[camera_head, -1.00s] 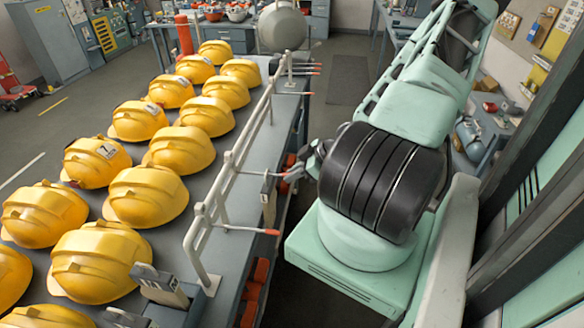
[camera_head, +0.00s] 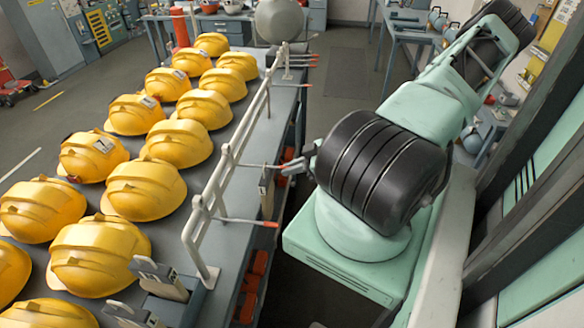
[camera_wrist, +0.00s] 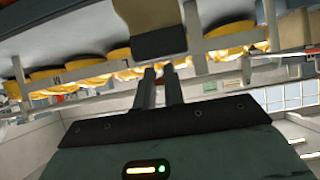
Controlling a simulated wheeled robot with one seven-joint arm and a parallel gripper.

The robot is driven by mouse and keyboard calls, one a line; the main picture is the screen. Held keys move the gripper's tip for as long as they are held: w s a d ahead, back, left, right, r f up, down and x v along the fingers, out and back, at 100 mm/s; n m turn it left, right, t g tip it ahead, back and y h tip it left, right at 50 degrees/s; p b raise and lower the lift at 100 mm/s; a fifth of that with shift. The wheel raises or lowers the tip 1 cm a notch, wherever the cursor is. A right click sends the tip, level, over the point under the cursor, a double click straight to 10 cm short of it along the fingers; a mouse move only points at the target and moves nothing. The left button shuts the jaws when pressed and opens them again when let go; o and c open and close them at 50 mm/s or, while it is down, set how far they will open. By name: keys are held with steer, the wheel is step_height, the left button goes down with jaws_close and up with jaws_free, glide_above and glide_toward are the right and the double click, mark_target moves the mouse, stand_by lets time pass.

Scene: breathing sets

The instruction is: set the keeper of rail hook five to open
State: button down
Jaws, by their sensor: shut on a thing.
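A pale rail (camera_head: 226,165) runs along the right side of the grey bench, with several thin hooks ending in orange-red tips. The nearest hook (camera_head: 245,221) stands free. My gripper (camera_head: 284,169) is at the outer end of the following hook (camera_head: 252,166) and covers its tip. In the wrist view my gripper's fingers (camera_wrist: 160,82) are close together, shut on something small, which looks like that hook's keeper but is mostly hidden. A dark block on a tan piece (camera_wrist: 150,20) shows just beyond the fingertips. Hook numbers and the keeper's position cannot be read.
Rows of yellow helmets (camera_head: 145,190) stand on the bench left of the rail. Grey upright holders (camera_head: 160,280) stand at its near end. Orange-red items (camera_head: 252,290) lie below the bench edge. A dark post (camera_head: 525,150) rises at the right.

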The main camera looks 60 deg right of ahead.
steer(key=c, duration=1.5)
jaws_free()
steer(key=b+v, duration=0.3)
steer(key=v, duration=1.4)
steer(key=shift+s+r+b, duration=0.15)
steer(key=shift+s+b, duration=0.05)
steer(key=shift+b, duration=0.15)
